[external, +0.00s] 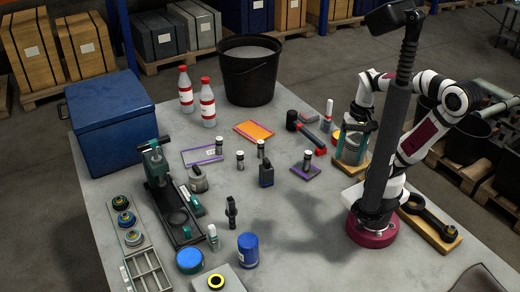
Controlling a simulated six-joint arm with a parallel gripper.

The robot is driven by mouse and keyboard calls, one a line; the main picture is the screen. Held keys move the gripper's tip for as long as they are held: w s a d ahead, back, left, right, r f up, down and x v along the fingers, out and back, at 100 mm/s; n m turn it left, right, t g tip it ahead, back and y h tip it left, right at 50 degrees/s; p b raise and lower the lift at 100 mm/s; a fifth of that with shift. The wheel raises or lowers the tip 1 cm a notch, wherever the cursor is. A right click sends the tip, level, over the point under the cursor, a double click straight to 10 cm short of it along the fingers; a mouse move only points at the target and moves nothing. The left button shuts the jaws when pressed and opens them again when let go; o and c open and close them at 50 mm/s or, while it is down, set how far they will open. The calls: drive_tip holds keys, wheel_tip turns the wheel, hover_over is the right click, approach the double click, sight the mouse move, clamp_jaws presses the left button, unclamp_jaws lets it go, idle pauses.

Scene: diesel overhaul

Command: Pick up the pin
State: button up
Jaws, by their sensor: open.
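Several small upright cylinders with pale tops and dark lower parts stand mid-table, and I cannot tell for sure which is the pin. One (307,158) stands on a dark purple-edged pad. Others stand at the purple-outlined mat (219,146), just in front of it (240,160) and to its right (261,148). My gripper (354,138) is open, pointing down at the right of the table, to the right of these cylinders and apart from them. Its fingertips are small and hard to separate from the metal part on a wooden board (340,166) below.
A dark bottle (266,174), a hammer (308,132) and an orange tray (255,131) are near the cylinders. A black bucket (248,75) and blue box (115,125) stand behind. A green press (170,195) is left.

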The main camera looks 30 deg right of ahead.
drive_tip(key=w+a+n+t+y, duration=0.1)
drive_tip(key=w+a+n+t, duration=0.1)
drive_tip(key=w+a, duration=0.45)
drive_tip(key=n+t+h, duration=0.1)
drive_tip(key=t+h, duration=0.3)
drive_tip(key=t, duration=0.8)
hover_over(220, 142)
drive_tip(key=s+a, duration=0.2)
drive_tip(key=s, duration=1.1)
wheel_tip(220, 142, down, 11)
drive_tip(key=x, duration=1)
drive_tip(key=d+f+x, duration=0.1)
drive_tip(key=x, duration=0.5)
drive_tip(key=shift+s, duration=0.2)
clamp_jaws()
drive_tip(key=shift+r, duration=0.1)
